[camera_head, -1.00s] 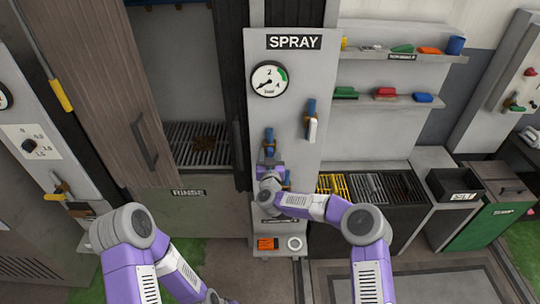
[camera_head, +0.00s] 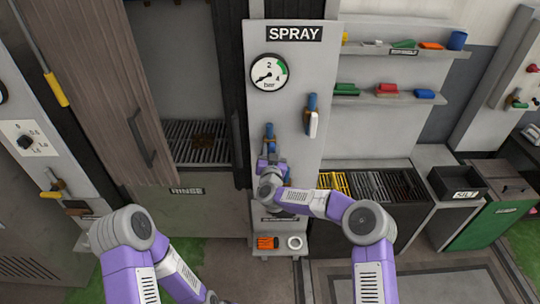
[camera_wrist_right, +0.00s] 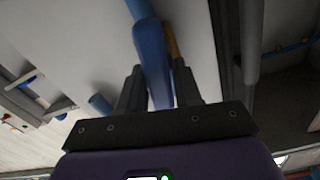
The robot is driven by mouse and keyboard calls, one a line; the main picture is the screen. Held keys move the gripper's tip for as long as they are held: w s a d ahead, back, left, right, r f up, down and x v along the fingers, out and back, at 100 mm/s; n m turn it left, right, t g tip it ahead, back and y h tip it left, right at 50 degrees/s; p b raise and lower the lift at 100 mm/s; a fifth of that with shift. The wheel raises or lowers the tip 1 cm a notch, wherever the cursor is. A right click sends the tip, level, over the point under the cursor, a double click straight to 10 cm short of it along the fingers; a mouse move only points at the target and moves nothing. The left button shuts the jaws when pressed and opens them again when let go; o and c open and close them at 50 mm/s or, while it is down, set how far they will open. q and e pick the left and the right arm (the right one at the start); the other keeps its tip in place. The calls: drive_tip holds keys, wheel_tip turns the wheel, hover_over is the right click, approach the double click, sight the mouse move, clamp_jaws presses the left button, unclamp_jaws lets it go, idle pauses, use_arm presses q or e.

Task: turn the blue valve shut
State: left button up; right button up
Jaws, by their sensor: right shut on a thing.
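The grey spray panel (camera_head: 290,60) stands upright in front of me, with a pressure gauge (camera_head: 269,73) whose needle points to the lower left. A blue valve part (camera_head: 268,133) shows on the panel just above my right gripper (camera_head: 271,157). In the right wrist view my right gripper (camera_wrist_right: 157,92) is shut on a long blue handle (camera_wrist_right: 152,55), with a finger on each side. A brass-coloured part (camera_wrist_right: 171,42) shows behind the handle. My gripper and wrist hide the lower part of the valve in the head view. My left arm shows at lower left, but its gripper is out of view.
Another blue fitting with a white handle (camera_head: 312,124) is on the panel to the right. Below is a ledge with an orange item (camera_head: 267,242) and a white ring (camera_head: 295,242). Shelves (camera_head: 395,97), a black bin (camera_head: 457,184) and a green bin (camera_head: 490,215) stand right.

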drive_tip(key=m+b, duration=0.4)
drive_tip(key=f+m+b, duration=0.1)
drive_tip(key=m+b, duration=0.3)
drive_tip(key=b, duration=0.1)
drive_tip(key=d+m+b, duration=0.1)
drive_tip(key=m+b, duration=0.2)
drive_tip(key=b, duration=0.1)
drive_tip(key=shift+f+m+b, duration=0.15)
drive_tip(key=shift+m+b, duration=0.15)
drive_tip(key=shift+m, duration=0.1)
drive_tip(key=shift+m+b, duration=1.85)
drive_tip(key=shift+m, duration=0.05)
drive_tip(key=o, duration=0.9)
drive_tip(key=shift+c, duration=0.2)
drive_tip(key=s, duration=0.7)
drive_tip(key=shift+s, duration=0.3)
